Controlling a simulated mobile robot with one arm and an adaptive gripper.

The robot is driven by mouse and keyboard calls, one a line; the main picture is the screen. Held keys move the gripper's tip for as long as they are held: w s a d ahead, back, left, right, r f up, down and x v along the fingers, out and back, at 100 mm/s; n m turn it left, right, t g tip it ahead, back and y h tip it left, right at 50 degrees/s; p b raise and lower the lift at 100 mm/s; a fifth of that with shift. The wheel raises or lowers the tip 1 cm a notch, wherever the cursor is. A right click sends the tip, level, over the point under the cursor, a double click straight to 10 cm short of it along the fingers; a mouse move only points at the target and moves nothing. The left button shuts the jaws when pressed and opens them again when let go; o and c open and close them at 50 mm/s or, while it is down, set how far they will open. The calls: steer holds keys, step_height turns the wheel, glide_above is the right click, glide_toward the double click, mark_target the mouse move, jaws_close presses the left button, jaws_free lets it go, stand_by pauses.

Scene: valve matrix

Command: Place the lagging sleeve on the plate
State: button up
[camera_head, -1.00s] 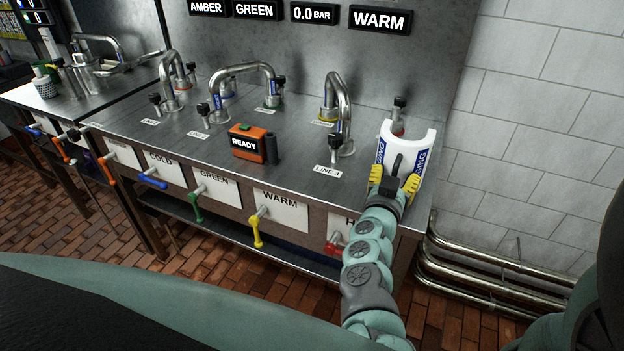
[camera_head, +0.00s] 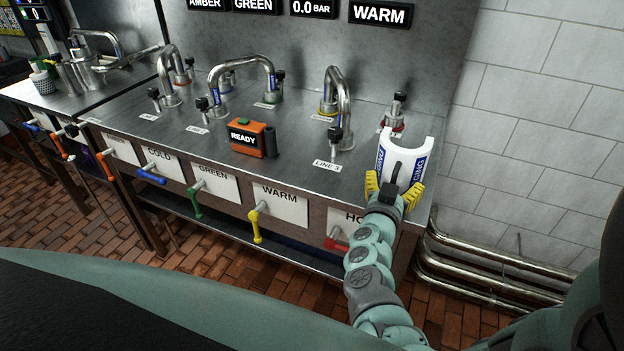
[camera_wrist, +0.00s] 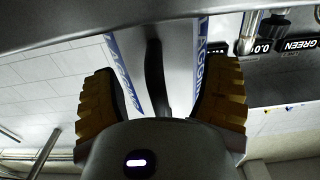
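The lagging sleeve (camera_head: 407,160) is a white open-topped half shell with blue lettered bands and a dark handle. It is upright at the right end of the steel counter, in front of a pipe stub. My gripper (camera_head: 393,193) is at its near side, with yellow fingers spread either side of the handle. In the wrist view my gripper (camera_wrist: 160,95) shows clear gaps between its fingers and the dark handle (camera_wrist: 155,75). The sleeve's bottom is hidden by my gripper, so I cannot tell whether it rests on anything. I cannot make out the plate.
A pipe stub with a black knob (camera_head: 396,108) stands just behind the sleeve. A bent pipe (camera_head: 343,105) rises to its left, with an orange READY box (camera_head: 247,138) farther left. Coloured valve handles line the counter front. Wall pipes (camera_head: 490,272) run at the right.

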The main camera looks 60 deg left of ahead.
steer(key=shift+r, duration=0.2)
steer(key=shift+b+v, duration=0.5)
steer(key=shift+v, duration=5.55)
steer(key=shift+a, duration=0.1)
